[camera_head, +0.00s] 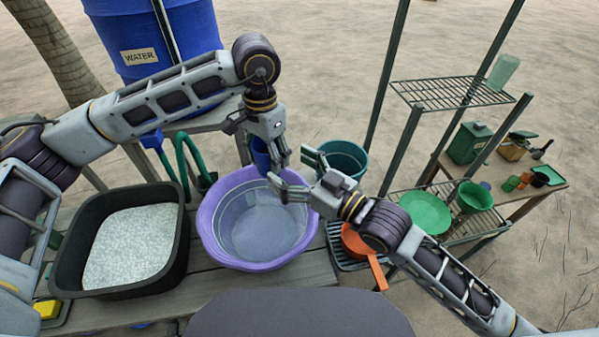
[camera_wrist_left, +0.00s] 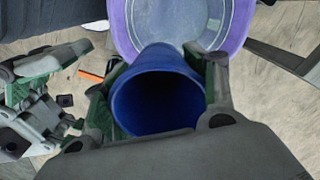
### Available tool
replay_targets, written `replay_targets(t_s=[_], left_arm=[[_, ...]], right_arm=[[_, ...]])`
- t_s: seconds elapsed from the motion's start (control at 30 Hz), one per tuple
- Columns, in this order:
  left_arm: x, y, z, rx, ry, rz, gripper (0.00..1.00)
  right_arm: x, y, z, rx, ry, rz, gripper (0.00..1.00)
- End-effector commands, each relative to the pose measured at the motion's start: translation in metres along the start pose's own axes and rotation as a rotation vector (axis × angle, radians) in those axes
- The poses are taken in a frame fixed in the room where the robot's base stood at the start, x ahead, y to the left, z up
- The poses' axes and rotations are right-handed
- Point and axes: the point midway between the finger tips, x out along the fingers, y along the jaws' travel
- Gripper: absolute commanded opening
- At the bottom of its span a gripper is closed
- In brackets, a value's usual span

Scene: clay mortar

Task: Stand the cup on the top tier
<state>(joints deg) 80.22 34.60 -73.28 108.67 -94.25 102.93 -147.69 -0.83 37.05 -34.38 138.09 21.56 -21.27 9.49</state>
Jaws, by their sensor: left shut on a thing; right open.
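My left gripper (camera_head: 277,158) is shut on a blue cup (camera_head: 260,154), held above the back rim of the purple basin. In the left wrist view the cup (camera_wrist_left: 158,98) sits between the two fingers, its dark open mouth facing the camera. My right gripper (camera_head: 297,172) is open and empty just right of the left one, over the basin; it also shows at the left of the left wrist view (camera_wrist_left: 52,98). The wire rack's top tier (camera_head: 432,93) stands at the right, apart from both grippers. A translucent green container (camera_head: 502,72) stands at its right end.
The purple basin (camera_head: 213,232) holds water. A black tub (camera_head: 62,272) of white grains stands left of it. A teal bucket (camera_head: 343,158) is behind my right gripper. The lower tier holds a green plate (camera_head: 425,212) and green bowl (camera_head: 474,197). Rack posts flank the top tier.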

Motion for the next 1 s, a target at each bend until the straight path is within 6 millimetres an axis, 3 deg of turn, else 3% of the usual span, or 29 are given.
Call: replay_targets(t_s=[0.7, 1.0], left_arm=[[0.0, 0.0, 0.0, 0.0, 0.0, 0.0, 0.33], [0.0, 0.0, 0.0, 0.0, 0.0, 0.0, 0.33]], right_arm=[[0.06, -0.001, -0.001, 0.001, 0.001, -0.001, 0.85], [0.072, -0.001, 0.0, 0.0, -0.001, -0.001, 0.85]])
